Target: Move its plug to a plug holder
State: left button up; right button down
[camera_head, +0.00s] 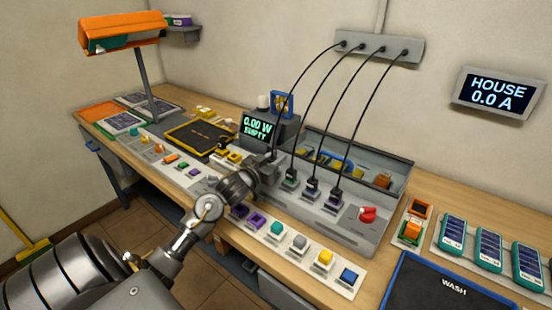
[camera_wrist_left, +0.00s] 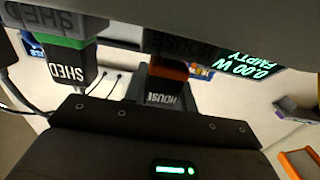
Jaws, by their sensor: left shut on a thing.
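My left gripper (camera_head: 264,172) is at the console (camera_head: 345,232), at the lower end of the leftmost black cable (camera_head: 292,100). It is shut on the HOUSE plug (camera_wrist_left: 167,95), a dark plug with an orange band. In the left wrist view the plug's label is upside down, and its banded end is at a dark block marked HOUSE (camera_wrist_left: 185,45). I cannot tell how far it is seated. The SHED plug (camera_wrist_left: 68,68), with a green band, stands beside it at a block marked SHED. Three other cabled plugs (camera_head: 312,188) stand to the right. My right gripper is out of view.
The cables hang from a wall plate (camera_head: 382,46). A meter (camera_head: 257,128) reads 0.00 W EMPTY; a wall display (camera_head: 499,91) reads HOUSE 0.0 A. A red knob (camera_head: 367,214) is on the console.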

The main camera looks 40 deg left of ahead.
pick_arm(q)
jog(key=shift+f, duration=0.1)
jog(key=shift+f, duration=0.4)
jog(key=o, duration=1)
jog(key=shift+r, duration=0.1)
jog(key=shift+r, duration=0.65)
jog(key=s, duration=0.6)
jog(key=s+b, duration=0.1)
jog(key=s, duration=0.5)
jog(key=shift+d+f, duration=0.1)
jog(key=shift+f, duration=0.1)
